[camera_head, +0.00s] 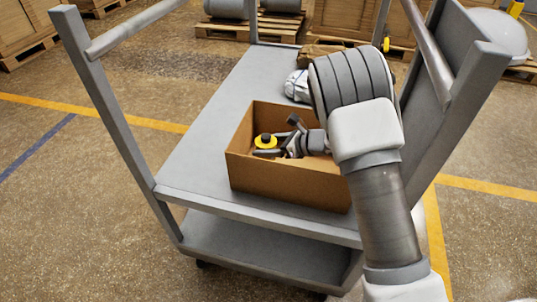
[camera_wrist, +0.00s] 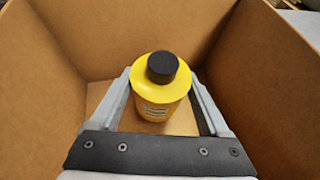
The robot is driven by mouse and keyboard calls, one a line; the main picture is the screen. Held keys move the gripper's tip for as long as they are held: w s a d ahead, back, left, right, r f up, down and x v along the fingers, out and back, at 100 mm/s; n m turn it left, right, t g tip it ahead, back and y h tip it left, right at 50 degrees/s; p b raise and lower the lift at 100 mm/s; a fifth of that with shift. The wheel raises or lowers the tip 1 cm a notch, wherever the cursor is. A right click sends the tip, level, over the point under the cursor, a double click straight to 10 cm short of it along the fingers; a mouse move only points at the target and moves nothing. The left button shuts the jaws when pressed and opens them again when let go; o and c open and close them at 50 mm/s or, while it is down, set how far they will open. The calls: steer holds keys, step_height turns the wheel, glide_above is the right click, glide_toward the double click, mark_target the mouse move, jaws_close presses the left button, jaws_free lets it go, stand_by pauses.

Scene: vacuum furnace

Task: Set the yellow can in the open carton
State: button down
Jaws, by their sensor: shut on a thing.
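The yellow can (camera_wrist: 160,95) has a black cap and a pale label. It stands upright between the fingers of my gripper (camera_wrist: 162,100), which is shut on it. In the head view the can (camera_head: 265,141) shows just inside the near left part of the open carton (camera_head: 287,186), with my gripper (camera_head: 277,146) reaching in from the right. The brown carton has its walls around the can, and its floor shows below the can in the wrist view (camera_wrist: 97,93). Whether the can's base touches the carton floor is hidden.
The carton stands on the upper deck of a grey cart (camera_head: 215,130) with upright posts and rails. A white wrapped item (camera_head: 297,86) and a brown item (camera_head: 318,52) lie behind it. The deck left of the carton is clear. Crates and pallets (camera_head: 255,22) stand beyond.

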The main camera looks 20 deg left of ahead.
steer(key=shift+f+b, duration=0.3)
steer(key=shift+f, duration=1.15)
steer(key=shift+f, duration=0.15)
jaws_free()
steer(key=shift+d+r, duration=0.3)
steer(key=p+v, duration=0.2)
steer(key=v, duration=0.9)
steer(key=shift+d, duration=0.15)
steer(key=shift+s, duration=0.1)
